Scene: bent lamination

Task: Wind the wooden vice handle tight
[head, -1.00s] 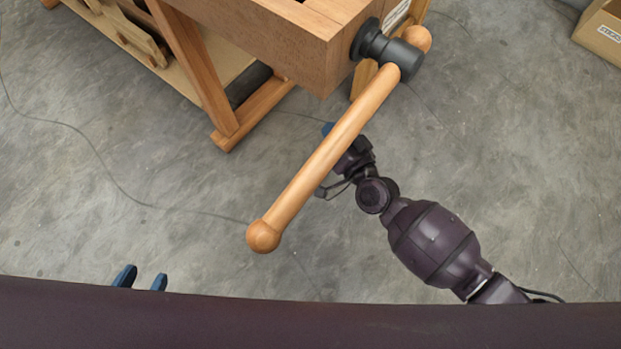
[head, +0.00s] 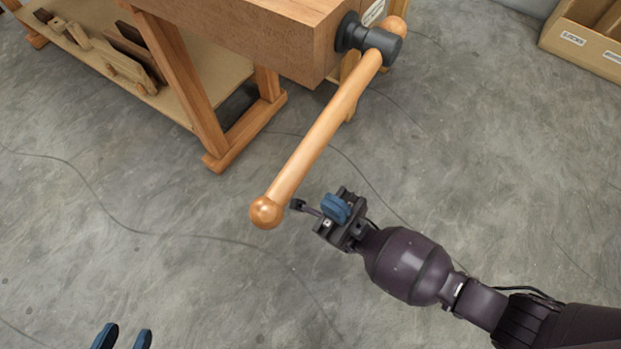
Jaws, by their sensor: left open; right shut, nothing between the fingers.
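The wooden vice handle (head: 322,132) is a long pale rod with a ball at each end. It passes through the black vice screw head (head: 382,44) on the bench end and slants down to the left. My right gripper (head: 337,208) has blue fingers, is shut and empty, and sits just right of the handle's lower ball, apart from it in the picture. My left gripper (head: 122,338) shows only as two blue fingertips at the bottom edge, spread apart with nothing between them. The rest of it is out of view.
The wooden workbench (head: 240,35) stands at the top, with wooden tools (head: 105,60) on its lower shelf. A cardboard box (head: 585,45) is at the top right. Thin dark lines cross the grey floor (head: 180,270), which is otherwise clear around the handle.

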